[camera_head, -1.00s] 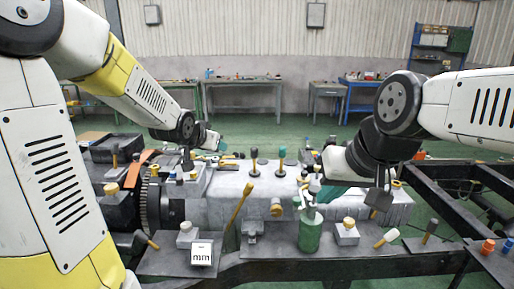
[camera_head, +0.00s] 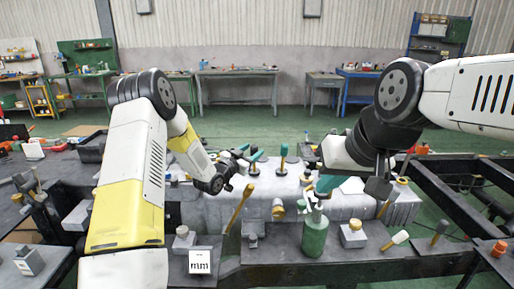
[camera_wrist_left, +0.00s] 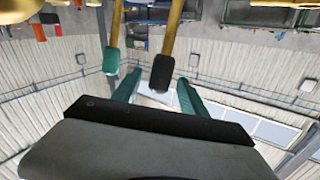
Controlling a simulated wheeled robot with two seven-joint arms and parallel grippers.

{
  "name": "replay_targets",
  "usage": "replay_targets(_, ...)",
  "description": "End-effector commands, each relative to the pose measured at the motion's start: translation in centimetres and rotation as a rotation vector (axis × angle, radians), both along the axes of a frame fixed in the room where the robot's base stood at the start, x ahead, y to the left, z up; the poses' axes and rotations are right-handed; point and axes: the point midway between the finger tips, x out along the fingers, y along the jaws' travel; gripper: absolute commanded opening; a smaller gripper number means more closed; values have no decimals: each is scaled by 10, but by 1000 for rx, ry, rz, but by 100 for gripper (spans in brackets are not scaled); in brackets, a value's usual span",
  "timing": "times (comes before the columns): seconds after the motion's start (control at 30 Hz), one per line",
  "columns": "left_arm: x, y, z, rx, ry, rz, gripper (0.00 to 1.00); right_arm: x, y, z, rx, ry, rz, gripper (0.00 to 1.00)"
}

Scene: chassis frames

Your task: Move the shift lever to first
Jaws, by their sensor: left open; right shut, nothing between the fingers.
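Two upright gear levers stand on the grey gearbox housing (camera_head: 218,212). The lever with a black knob (camera_wrist_left: 162,72) and brass shaft shows upside down in the left wrist view, between my open left fingers (camera_wrist_left: 158,94). The fingers look apart from it. The other lever, with a teal knob (camera_head: 283,149), stands to its right in the head view. My left gripper (camera_head: 245,156) largely hides the black-knobbed lever there. My right gripper (camera_head: 323,186) is shut and empty, above the right part of the housing. Which lever is the shift lever is not marked.
A long yellow-handled lever (camera_head: 239,208) leans in front of the housing. A green bottle (camera_head: 314,236) stands on the front plate beside a yellow-knobbed block (camera_head: 352,234). Dark chassis rails (camera_head: 440,205) run at right. Workbenches stand far behind.

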Motion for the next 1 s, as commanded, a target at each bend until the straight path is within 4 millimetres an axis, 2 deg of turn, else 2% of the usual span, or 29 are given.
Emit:
replay_targets(0.1,17,-11,0,0,0,0,50,0,0,0,0,0,0,0)
replay_targets(0.3,36,-22,0,1,2,0,50,0,0,0,0,0,0,0)
replay_targets(0.63,40,-25,0,0,2,1,50,0,0,0,0,0,0,0)
replay_targets(0.67,40,-25,0,0,2,1,46,0,0,0,0,0,0,0)
replay_targets(0.9,40,-24,0,1,2,1,0,0,0,0,0,0,0,0)
replay_targets(1.0,40,-24,0,1,2,2,0,0,0,0,0,0,0,0)
